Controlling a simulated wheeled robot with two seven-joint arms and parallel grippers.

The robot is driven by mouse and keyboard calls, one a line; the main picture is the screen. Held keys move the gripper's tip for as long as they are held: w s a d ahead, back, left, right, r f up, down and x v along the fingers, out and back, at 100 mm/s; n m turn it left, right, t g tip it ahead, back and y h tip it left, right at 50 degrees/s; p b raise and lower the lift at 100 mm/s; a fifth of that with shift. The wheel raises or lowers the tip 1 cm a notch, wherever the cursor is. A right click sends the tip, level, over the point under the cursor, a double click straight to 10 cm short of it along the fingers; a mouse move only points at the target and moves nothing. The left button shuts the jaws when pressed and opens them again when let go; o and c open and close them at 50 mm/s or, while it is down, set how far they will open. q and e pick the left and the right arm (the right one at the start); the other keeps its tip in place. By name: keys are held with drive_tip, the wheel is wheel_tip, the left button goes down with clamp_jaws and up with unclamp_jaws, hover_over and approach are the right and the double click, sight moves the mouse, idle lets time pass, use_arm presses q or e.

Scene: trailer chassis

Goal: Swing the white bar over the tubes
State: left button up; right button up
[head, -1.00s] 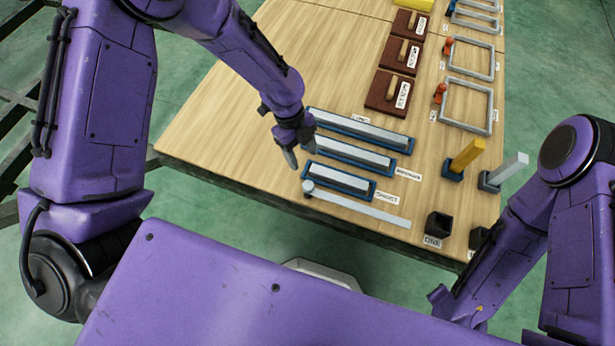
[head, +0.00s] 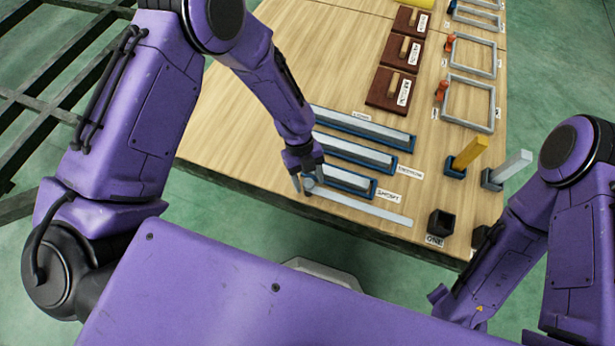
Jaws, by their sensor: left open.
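The white bar (head: 365,209) lies along the near edge of the wooden table, its pivot end (head: 311,186) at the left. Three light tubes lie in blue trays behind it: a short tube (head: 350,178), a medium tube (head: 358,153) and a long tube (head: 365,128). My left gripper (head: 308,189) is open, pointing down with its fingers around or just above the bar's pivot end; contact cannot be told. It hides the left end of the short tube's tray. My right arm is at the right, and its gripper fingers do not show clearly.
Dark blocks with handles (head: 390,89) and grey frames (head: 468,103) stand farther back. A yellow post (head: 470,152), a white post (head: 512,167) and a black open box (head: 440,222) are at the right. The table's left part is clear.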

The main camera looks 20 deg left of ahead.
use_arm(q)
clamp_jaws()
